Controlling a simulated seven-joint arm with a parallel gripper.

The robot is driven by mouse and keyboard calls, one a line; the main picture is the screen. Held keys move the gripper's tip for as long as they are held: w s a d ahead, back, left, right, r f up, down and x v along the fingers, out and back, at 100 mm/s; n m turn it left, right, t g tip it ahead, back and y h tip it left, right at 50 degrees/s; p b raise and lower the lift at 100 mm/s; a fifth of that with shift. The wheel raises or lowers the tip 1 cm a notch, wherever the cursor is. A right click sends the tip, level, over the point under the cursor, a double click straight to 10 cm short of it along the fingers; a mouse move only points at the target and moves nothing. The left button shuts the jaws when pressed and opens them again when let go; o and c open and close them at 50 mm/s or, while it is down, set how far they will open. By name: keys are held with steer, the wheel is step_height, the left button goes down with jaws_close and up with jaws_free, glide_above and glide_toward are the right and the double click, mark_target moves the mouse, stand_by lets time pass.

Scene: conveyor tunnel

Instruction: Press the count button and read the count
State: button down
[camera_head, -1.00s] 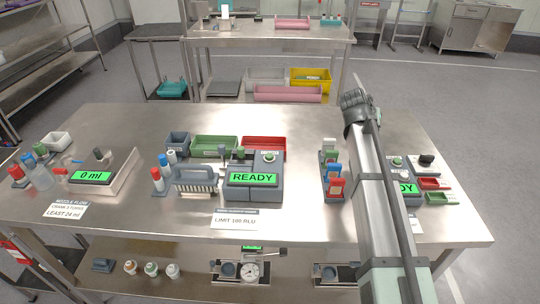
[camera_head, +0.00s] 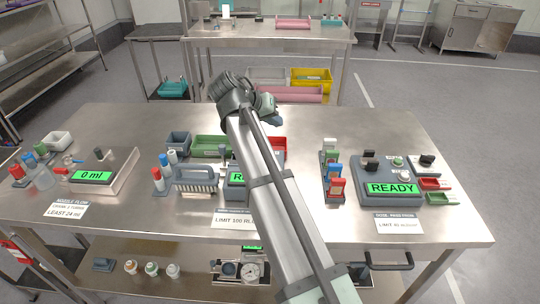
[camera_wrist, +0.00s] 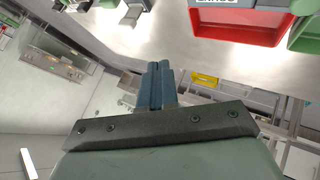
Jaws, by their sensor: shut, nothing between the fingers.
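My gripper (camera_head: 271,118) is shut and empty, held above the back middle of the steel bench. Its blue-grey fingers (camera_wrist: 155,85) are together in the wrist view. A right-hand grey unit (camera_head: 391,180) has a green screen reading READY (camera_head: 391,188) and several knobs or buttons on top, including a green one (camera_head: 398,161). A similar middle unit (camera_head: 236,194) also has a green screen, mostly hidden behind my arm. I cannot make out a count label on any button. No count number shows on the READY screen.
A 0 ml unit (camera_head: 105,172) stands at the left. A brush (camera_head: 195,177), bottles (camera_head: 157,178) and a green bin (camera_head: 210,146) lie between. A rack of coloured items (camera_head: 333,172) stands left of the right unit. A red bin (camera_wrist: 238,22) shows near the fingers.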

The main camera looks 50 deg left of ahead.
steer(key=shift+s+a+r, duration=0.15)
steer(key=shift+s+a, duration=0.05)
steer(key=shift+s, duration=0.4)
steer(key=shift+s+a+r, duration=0.15)
steer(key=shift+s+a, duration=0.05)
steer(key=shift+s, duration=0.4)
steer(key=shift+f, duration=0.1)
steer(key=shift+f, duration=4.3)
steer(key=shift+f, duration=0.25)
steer(key=shift+f, duration=0.2)
steer(key=shift+f, duration=0.55)
steer(key=shift+r, duration=1)
